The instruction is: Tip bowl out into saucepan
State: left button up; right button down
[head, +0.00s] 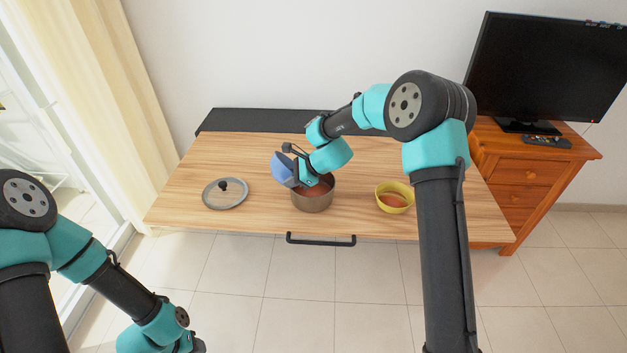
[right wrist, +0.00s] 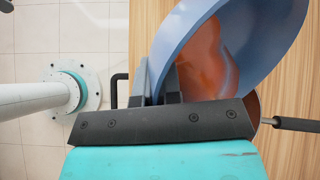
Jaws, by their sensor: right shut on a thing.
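My right gripper (head: 296,175) is shut on a blue bowl (head: 283,167) and holds it steeply tilted above the left side of the saucepan (head: 313,203). The saucepan stands upright on the table with reddish content showing inside. In the right wrist view the gripper (right wrist: 160,82) grips the bowl (right wrist: 270,40) by its rim, and orange-red content lies along the bowl's inside. The saucepan's dark handle (right wrist: 292,124) shows there; most of the saucepan is hidden behind the bowl and gripper. My left arm is at the lower left, its gripper beyond the picture's edge.
On the wooden table (head: 245,165), a glass lid (head: 225,200) lies left of the saucepan. A yellow bowl (head: 394,208) with orange-red content stands to its right. A black bar handle (head: 320,243) juts from the table's front. A wooden cabinet (head: 522,175) with a television (head: 545,65) stands right.

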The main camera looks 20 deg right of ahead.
jog(key=shift+w+d+r+m+y+p, duration=0.1)
jog(key=shift+d+r+m+y+p, duration=0.2)
jog(key=shift+d+r+y+p, duration=0.55)
jog(key=shift+w+d+r+m+y, duration=0.1)
jog(key=shift+r+m+y, duration=0.25)
jog(key=shift+y, duration=0.9)
dwell(1.4)
jog(key=shift+a, duration=0.1)
jog(key=h, duration=0.1)
jog(key=a+f+n+h, duration=0.1)
jog(key=shift+s+a+f+h, duration=0.15)
jog(key=shift+f+h, duration=0.05)
jog(key=shift+h, duration=0.2)
jog(key=shift+a+f+h, duration=0.25)
jog(key=shift+f+h, duration=0.35)
jog(key=shift+h, duration=0.3)
jog(key=shift+n, duration=0.25)
